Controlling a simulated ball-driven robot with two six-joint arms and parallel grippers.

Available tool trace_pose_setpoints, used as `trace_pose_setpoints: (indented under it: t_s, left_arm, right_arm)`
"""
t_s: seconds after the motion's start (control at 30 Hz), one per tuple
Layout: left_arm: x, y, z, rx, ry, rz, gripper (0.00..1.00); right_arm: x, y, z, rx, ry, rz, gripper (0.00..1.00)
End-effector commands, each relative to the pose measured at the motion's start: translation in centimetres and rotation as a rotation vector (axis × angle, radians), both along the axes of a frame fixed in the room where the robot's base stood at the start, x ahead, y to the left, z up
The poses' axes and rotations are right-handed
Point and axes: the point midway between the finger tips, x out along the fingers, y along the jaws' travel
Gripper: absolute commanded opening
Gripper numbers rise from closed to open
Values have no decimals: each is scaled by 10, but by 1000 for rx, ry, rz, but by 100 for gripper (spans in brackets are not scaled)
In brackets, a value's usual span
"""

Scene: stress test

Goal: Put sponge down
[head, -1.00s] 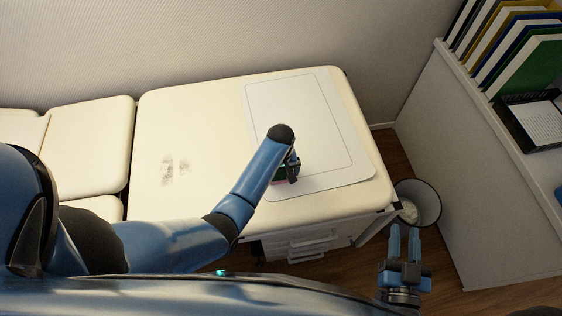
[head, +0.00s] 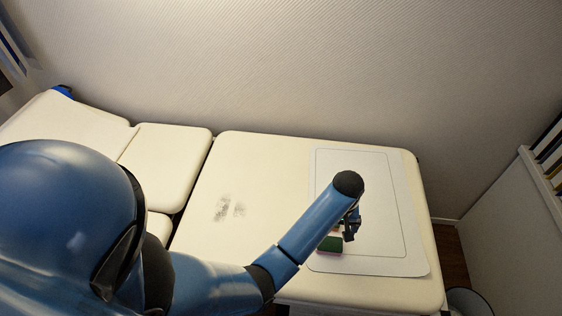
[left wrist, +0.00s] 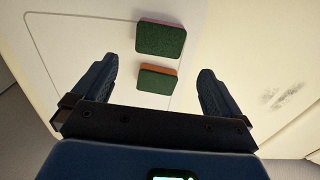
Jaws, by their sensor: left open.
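Two green-topped sponges show between and beyond my left fingers in the left wrist view. The larger one (left wrist: 160,38) has a pink lower layer; the smaller one (left wrist: 157,78) has an orange edge. Both lie flat on the white mat. In the head view one green sponge (head: 329,244) shows beside my left gripper (head: 350,232), near the mat's lower left corner. The other is mostly hidden by the gripper. My right gripper is out of view.
The white mat (head: 385,262) with a thin outline lies on the cream padded couch (head: 262,175). Dark smudges (head: 229,208) mark the couch to the left. A wall runs behind. A bin (head: 468,302) and a white cabinet (head: 515,235) stand to the right.

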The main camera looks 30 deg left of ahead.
Motion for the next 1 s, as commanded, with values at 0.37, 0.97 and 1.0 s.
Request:
trace_pose_setpoints:
  t_s: [0.37, 0.97, 1.0]
  left_arm:
    - [-27, 28, -55, -45, -280, -72, 100]
    - [-150, 92, 16, 91, -1119, -255, 100]
    - [-160, 96, 29, 114, -1171, -263, 100]
  right_arm:
    - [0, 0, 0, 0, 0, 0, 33]
    - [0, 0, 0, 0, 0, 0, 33]
    - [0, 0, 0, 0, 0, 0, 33]
